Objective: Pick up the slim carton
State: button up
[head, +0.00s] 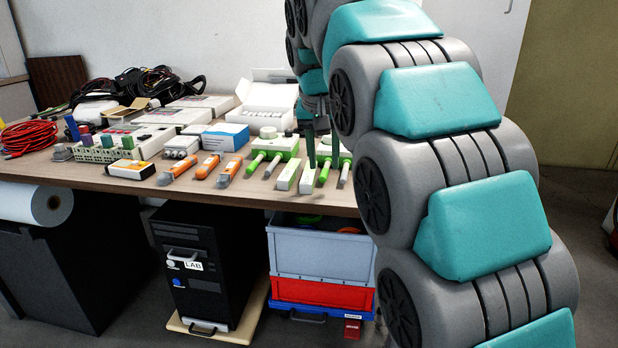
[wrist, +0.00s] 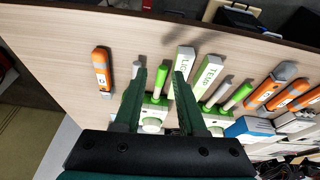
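Two slim white cartons with green lettering lie side by side near the table's front edge. In the head view the left one (head: 287,177) and the right one (head: 308,180) lie below my gripper (head: 322,142). In the wrist view one reads TEMP (wrist: 209,74); the other (wrist: 185,64) has lettering partly hidden by a finger. I cannot tell which is the task's carton. My gripper (wrist: 160,73) is open and empty, its fingers apart. Its right fingertip overlaps the lower part of the partly hidden carton; a green-handled probe (wrist: 161,80) shows between the fingers.
Green and grey probes stand close on both sides of the cartons. Orange tools (head: 207,166) lie to the left in the head view; another orange tool (wrist: 101,68) is left in the wrist view. A blue-and-white box (head: 226,136) and an open white carton (head: 268,98) stand behind.

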aim_at(309, 172)
jog(key=shift+t, duration=0.4)
jog(key=w+a+r, duration=0.2)
jog(key=w+a, duration=0.1)
jog(key=shift+w+a, duration=0.15)
jog(key=shift+s+x, duration=0.1)
jog(key=shift+x, duration=1.8)
jog(key=shift+s+x, duration=0.15)
jog(key=shift+x, duration=1.8)
jog(key=shift+c, duration=0.2)
jog(key=shift+a, duration=0.1)
grip_shut()
